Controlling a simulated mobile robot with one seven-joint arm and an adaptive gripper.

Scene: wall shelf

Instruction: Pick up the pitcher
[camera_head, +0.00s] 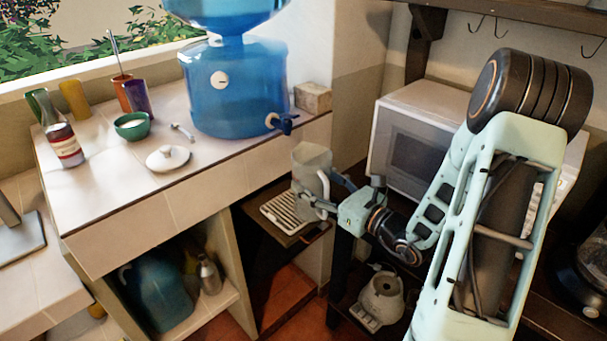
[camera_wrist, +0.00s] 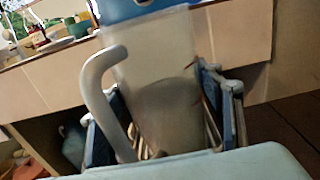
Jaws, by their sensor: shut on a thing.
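The pitcher (camera_head: 311,160) is a pale, translucent jug with a light grey handle, and it stands nearly upright in the head view. My gripper (camera_head: 326,196) is shut on it, with one finger on each side of its body. In the wrist view the pitcher (camera_wrist: 158,72) fills the middle, slightly tilted in the picture. The curved handle (camera_wrist: 97,80) is at its left, near the left finger of my gripper (camera_wrist: 165,115). The pitcher's base is hidden by my gripper, so I cannot tell whether it touches anything below.
A white slatted rack (camera_head: 283,213) lies just left of the pitcher. A tiled counter (camera_head: 110,190) with a blue water dispenser (camera_head: 235,90), a lid (camera_head: 167,158) and cups is at left. A microwave (camera_head: 420,140) stands behind my arm, and a blender base (camera_head: 381,298) sits below.

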